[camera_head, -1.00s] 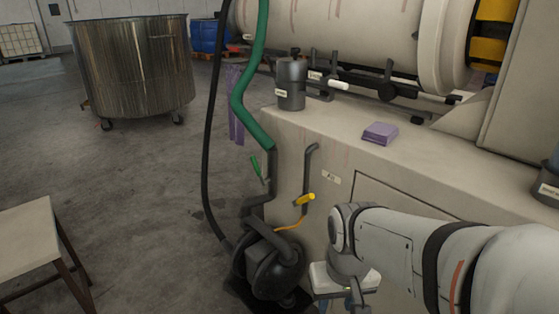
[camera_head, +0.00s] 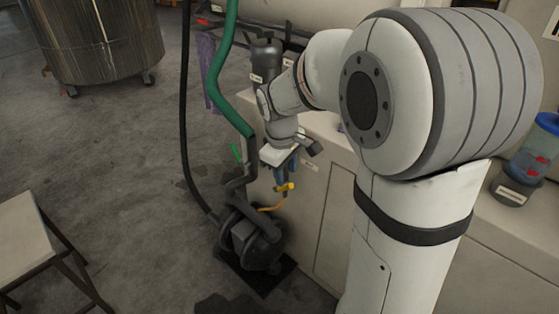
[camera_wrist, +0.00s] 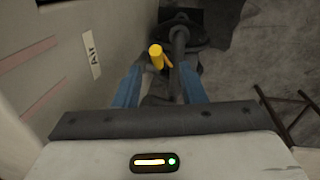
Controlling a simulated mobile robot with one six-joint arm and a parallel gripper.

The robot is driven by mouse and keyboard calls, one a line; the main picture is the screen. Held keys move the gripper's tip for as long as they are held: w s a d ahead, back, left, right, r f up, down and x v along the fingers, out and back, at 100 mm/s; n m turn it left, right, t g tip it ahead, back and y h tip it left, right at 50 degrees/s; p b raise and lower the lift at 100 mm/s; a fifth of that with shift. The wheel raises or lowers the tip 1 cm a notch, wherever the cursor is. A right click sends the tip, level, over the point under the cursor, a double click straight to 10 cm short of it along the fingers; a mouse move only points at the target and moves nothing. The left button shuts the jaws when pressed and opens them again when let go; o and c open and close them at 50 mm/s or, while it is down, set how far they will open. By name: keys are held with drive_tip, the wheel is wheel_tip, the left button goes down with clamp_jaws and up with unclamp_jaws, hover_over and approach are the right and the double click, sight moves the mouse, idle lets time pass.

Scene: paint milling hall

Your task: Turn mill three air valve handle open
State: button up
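The yellow air valve handle (camera_head: 286,187) sits on a dark pipe low beside the pale mill cabinet. In the wrist view the yellow handle (camera_wrist: 156,56) shows beyond and between my fingertips, next to the dark pipe (camera_wrist: 179,50). An "AIR" label (camera_wrist: 92,57) is on the cabinet wall to its left. My gripper (camera_head: 284,168) is just above the handle, pointing down. In the wrist view its two blue fingers (camera_wrist: 162,82) are spread apart with nothing clearly held. Whether they touch the handle or pipe, I cannot tell.
A green valve handle (camera_head: 237,153) is on the pipe left of my gripper, below the green hose (camera_head: 216,75). A black pump (camera_head: 250,240) stands on the floor below. A stool (camera_head: 25,235) and a steel vat (camera_head: 100,40) stand left; floor between is clear.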

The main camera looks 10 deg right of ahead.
sight(287, 188)
drive_tip(key=shift+w+f, duration=0.2)
drive_tip(key=shift+w, duration=0.05)
drive_tip(key=f+b, duration=0.1)
drive_tip(key=f, duration=0.1)
drive_tip(key=f+b, duration=0.1)
drive_tip(key=f, duration=0.1)
drive_tip(key=d+f+b, duration=0.1)
drive_tip(key=f, duration=0.2)
drive_tip(key=shift+w+f, duration=0.1)
drive_tip(key=shift+w, duration=0.3)
clamp_jaws()
drive_tip(key=shift+a, duration=0.15)
